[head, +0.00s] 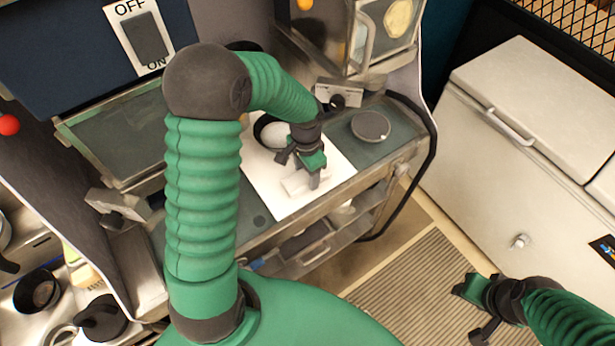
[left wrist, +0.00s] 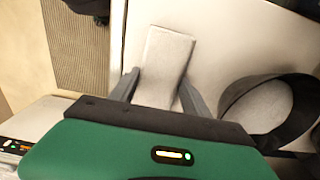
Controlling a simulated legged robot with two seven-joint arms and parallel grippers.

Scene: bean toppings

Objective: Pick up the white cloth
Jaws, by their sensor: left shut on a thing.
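The white cloth (head: 293,186) is a small folded rectangle at the white board on the counter. In the left wrist view the cloth (left wrist: 167,58) is between the two grey fingers of my left gripper (left wrist: 158,90). My left gripper (head: 306,181) points down over the white board and is shut on the cloth. The fingers hide part of the cloth's edges. My right gripper (head: 474,312) is low at the right, above the floor and away from the counter; its jaw opening is unclear.
A black bowl (head: 259,129) with something white inside stands next to the cloth on the white board (head: 333,171). A dark round lid (head: 370,126) lies to the right. A white chest (head: 535,125) stands beyond, across striped floor matting (head: 415,275).

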